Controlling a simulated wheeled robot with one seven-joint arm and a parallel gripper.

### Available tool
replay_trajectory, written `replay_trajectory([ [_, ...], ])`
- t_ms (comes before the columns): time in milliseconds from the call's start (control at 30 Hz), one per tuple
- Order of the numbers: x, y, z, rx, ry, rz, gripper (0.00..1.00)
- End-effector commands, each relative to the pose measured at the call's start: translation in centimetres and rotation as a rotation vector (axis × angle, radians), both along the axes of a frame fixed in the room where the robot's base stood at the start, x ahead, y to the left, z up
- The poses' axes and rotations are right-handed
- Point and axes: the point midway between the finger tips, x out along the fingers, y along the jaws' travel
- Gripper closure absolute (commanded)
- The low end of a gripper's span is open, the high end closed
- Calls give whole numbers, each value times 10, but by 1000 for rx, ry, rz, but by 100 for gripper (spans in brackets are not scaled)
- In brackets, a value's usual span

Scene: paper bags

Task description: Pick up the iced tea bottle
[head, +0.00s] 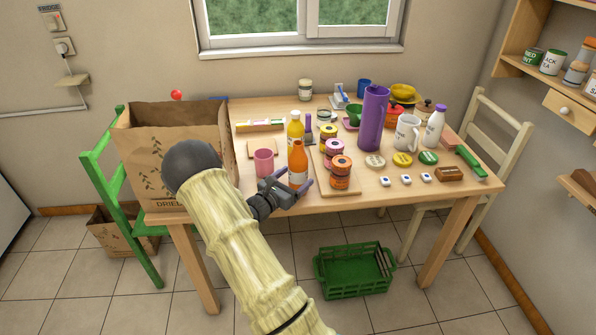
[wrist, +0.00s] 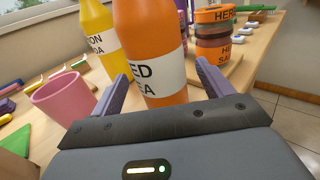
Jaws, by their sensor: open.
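The iced tea bottle (head: 298,160) is orange with a white label and stands upright near the front edge of the wooden table. In the wrist view the bottle (wrist: 150,50) stands between the two purple fingers, its label partly reading "ED" and "EA". My gripper (head: 290,184) is open around the bottle's lower part. Whether either finger touches the bottle, I cannot tell. A similar yellow bottle (head: 295,127) stands just behind it; it also shows in the wrist view (wrist: 98,35).
A pink cup (head: 263,162) stands left of the bottle. Stacked round tins (head: 340,172) on a wooden board are close on the right. A large paper bag (head: 180,130) fills the table's left end. A purple flask (head: 373,118) stands further back.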

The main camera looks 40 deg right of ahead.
Motion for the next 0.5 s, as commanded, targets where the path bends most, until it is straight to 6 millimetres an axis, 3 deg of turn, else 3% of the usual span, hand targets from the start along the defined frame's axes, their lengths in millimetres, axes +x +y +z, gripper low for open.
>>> replay_trajectory([
  [233, 8, -35, 3, -1, -2, -2, 21],
  [500, 9, -38, 3, -1, -1, 0, 21],
])
